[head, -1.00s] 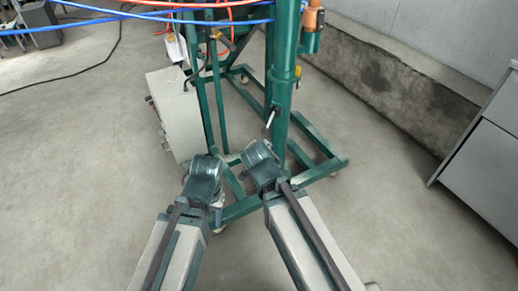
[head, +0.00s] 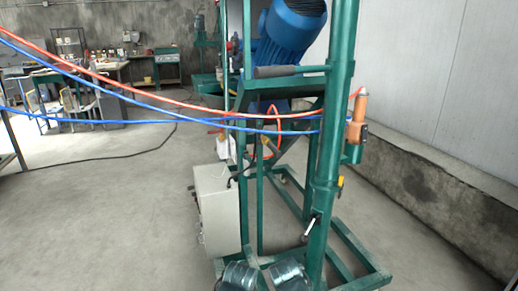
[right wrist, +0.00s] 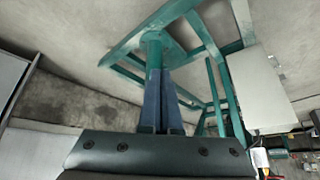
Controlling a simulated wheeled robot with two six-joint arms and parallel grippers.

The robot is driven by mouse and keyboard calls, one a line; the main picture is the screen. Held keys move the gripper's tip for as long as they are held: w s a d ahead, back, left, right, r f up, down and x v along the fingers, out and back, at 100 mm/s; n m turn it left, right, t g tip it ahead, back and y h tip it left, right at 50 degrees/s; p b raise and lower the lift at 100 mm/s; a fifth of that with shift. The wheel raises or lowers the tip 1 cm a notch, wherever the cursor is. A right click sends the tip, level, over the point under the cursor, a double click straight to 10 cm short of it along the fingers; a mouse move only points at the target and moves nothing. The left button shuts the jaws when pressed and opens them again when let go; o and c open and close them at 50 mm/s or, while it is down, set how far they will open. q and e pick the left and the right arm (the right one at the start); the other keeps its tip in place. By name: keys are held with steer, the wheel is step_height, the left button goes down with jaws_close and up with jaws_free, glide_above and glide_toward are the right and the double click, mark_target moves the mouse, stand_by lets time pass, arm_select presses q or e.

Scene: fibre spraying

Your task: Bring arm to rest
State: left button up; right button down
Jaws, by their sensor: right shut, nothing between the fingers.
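My right gripper (right wrist: 162,85) shows in the right wrist view as two dark blue fingers close together, with nothing between them. The green post (right wrist: 153,52) of the machine frame is behind the fingertips in that view. In the head view only the rounded dark green ends of my two arms show at the bottom edge. Neither gripper can be made out there. The green machine frame (head: 322,150) stands just in front of me, with a blue motor (head: 290,35) on top.
A grey cabinet box (head: 215,210) is on the frame's left side. Blue and orange hoses (head: 120,88) hang across the left. An orange spray tool (head: 357,112) is on the post's right. A low concrete wall (head: 430,185) runs along the right.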

steer(key=s+a+f+n+g, duration=0.1)
steer(key=s+a+n+g, duration=0.1)
steer(key=s+n+g, duration=0.3)
steer(key=s+a+f+n+g, duration=0.1)
steer(key=s+a+f+n, duration=0.1)
steer(key=s+a+n, duration=0.3)
step_height(320, 180, up, 28)
steer(key=s+d+y+p, duration=0.1)
steer(key=d+p, duration=0.1)
steer(key=p, duration=2.6)
steer(key=shift+s+m, duration=0.4)
steer(key=shift+d, duration=0.1)
